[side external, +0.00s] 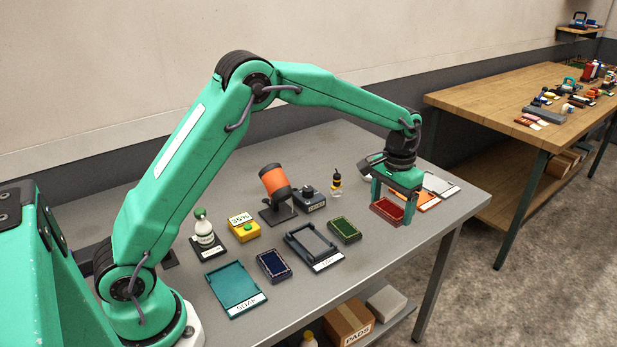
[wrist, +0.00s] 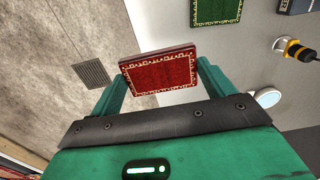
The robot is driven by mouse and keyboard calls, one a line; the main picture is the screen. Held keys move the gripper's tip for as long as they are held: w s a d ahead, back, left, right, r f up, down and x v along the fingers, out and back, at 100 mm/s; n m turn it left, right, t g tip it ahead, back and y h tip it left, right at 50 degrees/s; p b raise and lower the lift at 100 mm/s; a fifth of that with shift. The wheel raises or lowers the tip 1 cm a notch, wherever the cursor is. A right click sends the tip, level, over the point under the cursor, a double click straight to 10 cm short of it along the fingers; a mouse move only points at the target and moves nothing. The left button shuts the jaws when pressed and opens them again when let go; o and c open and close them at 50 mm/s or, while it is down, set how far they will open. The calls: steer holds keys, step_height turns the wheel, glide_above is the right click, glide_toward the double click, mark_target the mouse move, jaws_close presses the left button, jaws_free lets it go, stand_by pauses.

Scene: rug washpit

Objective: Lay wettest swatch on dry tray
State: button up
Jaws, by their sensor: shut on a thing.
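My gripper (side external: 394,203) is shut on a red swatch with a pale patterned border (side external: 386,211), near the table's right front edge. The wrist view shows the red swatch (wrist: 160,75) between both fingers; I cannot tell its height above the table. A green swatch (side external: 344,231) lies to its left and also shows in the wrist view (wrist: 216,10). A dark blue swatch (side external: 273,265) lies further left. A dark grey tray (side external: 327,265) stands empty between the blue and green swatches; its label is too small to read surely. A teal tray (side external: 237,286), labelled apparently SOAK, is empty at front left.
A yellow box showing 35% (side external: 243,228), a white bottle (side external: 204,232), an orange cylinder on a stand (side external: 275,183) and a small yellow-black item (side external: 336,183) stand behind the trays. Orange and white flat pieces (side external: 437,186) lie right of my gripper.

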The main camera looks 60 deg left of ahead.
steer(key=shift+a, duration=0.1)
stand_by(0.3)
steer(key=shift+s+a, duration=0.35)
steer(key=shift+a, duration=0.1)
steer(key=s+a, duration=0.5)
steer(key=s, duration=0.1)
glide_above(310, 241)
step_height(310, 241, down, 2)
steer(key=shift+d, duration=0.1)
steer(key=shift+f, duration=0.25)
steer(key=shift+f, duration=2.7)
steer(key=shift+f, duration=0.45)
steer(key=o, duration=0.9)
